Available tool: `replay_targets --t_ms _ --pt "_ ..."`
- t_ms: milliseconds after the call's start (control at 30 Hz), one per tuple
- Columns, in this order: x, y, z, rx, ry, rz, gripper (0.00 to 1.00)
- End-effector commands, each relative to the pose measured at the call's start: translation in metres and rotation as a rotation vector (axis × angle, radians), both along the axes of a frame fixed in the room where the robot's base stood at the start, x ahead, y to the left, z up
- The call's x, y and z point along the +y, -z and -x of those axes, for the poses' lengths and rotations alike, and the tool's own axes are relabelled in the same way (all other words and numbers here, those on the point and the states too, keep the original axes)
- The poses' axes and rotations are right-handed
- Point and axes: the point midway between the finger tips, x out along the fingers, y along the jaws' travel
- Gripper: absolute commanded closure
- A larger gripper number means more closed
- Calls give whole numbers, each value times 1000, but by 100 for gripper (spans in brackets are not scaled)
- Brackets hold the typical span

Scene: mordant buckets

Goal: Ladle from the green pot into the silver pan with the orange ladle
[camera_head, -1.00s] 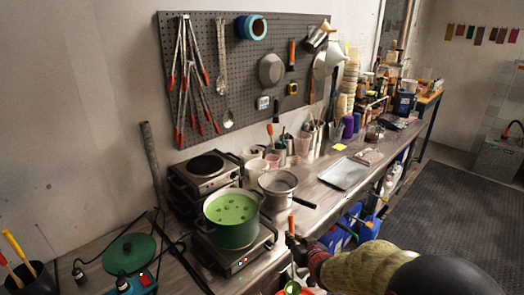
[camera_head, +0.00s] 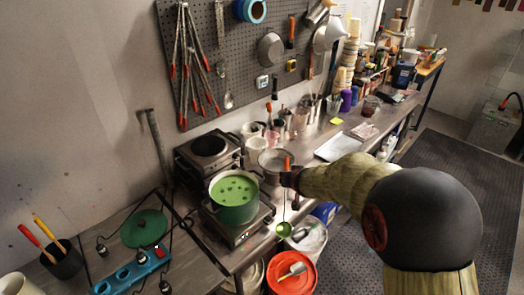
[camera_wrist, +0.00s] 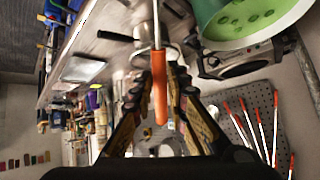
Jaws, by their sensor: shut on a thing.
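The green pot (camera_head: 237,214) stands on a hot plate at the bench's front edge, full of green liquid with darker round spots. It also shows in the wrist view (camera_wrist: 209,32). The silver pan (camera_head: 265,164) is behind and right of it, partly hidden by my gripper. My gripper (camera_head: 288,178) is shut on the orange ladle's handle (camera_wrist: 159,95). The orange handle top (camera_head: 287,162) sticks up above the fingers. The ladle hangs upright, its bowl (camera_head: 284,229) looking green, right of the pot and apart from it. I cannot tell whether it holds liquid.
A second hot plate (camera_head: 208,146) stands behind the pot. A green lid (camera_head: 144,228) and a blue power strip (camera_head: 130,274) lie at left. A white bucket (camera_head: 309,240) and an orange-red one (camera_head: 293,278) stand below the bench edge. Cups and utensils crowd the back.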

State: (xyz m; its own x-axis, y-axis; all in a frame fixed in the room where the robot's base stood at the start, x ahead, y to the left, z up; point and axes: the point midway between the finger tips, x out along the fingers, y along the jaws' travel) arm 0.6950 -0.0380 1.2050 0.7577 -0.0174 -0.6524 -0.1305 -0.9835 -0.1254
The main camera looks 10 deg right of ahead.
Motion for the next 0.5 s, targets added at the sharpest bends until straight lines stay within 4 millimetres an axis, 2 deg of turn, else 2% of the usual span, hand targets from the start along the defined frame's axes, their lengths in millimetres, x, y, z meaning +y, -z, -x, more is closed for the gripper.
replay_targets --t_ms 33,500 --pt "0 -7 -1 1 9 -1 100" --pt "-4 -25 0 41 85 -14 100"
